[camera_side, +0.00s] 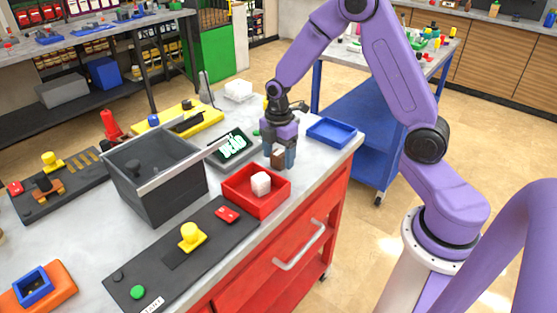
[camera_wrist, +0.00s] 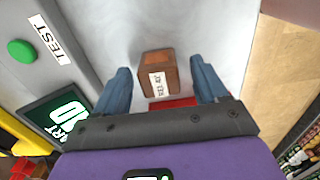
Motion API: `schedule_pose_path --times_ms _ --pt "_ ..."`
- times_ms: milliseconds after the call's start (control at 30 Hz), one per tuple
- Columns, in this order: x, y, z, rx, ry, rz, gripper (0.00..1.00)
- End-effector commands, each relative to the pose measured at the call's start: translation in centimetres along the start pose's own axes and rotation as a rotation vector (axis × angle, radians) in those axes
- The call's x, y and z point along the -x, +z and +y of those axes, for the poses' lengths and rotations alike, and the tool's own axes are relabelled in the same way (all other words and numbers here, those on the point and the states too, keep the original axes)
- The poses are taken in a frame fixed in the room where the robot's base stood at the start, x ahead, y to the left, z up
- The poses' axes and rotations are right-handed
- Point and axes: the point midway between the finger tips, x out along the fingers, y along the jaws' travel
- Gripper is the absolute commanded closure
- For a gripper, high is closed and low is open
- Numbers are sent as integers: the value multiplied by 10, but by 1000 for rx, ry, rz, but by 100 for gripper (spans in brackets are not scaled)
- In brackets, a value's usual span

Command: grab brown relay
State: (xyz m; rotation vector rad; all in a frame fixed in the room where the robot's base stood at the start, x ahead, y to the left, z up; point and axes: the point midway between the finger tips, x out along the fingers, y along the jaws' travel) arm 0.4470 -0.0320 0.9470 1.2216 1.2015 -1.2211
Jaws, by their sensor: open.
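The brown relay (camera_wrist: 157,72) is a small brown block with a white label, standing on the grey worktop in the wrist view. It lies between and slightly beyond the two blue fingers of my gripper (camera_wrist: 162,90), which are open, with a gap on both sides. In the side view my gripper (camera_side: 280,163) points down at the worktop behind the red tray. The relay (camera_side: 277,158) shows there as a brown patch between the fingers, partly hidden by them. I cannot tell from these views whether a finger touches it.
A red tray (camera_side: 238,200) with a white block (camera_side: 261,183) stands in front of my gripper. A blue tray (camera_side: 331,131) is to the right near the table edge. A screen device (camera_side: 233,146) and a grey open bin (camera_side: 157,203) are to the left.

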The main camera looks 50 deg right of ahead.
Motion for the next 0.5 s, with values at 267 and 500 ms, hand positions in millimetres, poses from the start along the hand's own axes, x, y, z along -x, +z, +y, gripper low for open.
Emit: schedule_pose_path --times_ms 267,500 --pt "0 0 0 0 0 0 84" --pt "1 0 0 0 0 0 84"
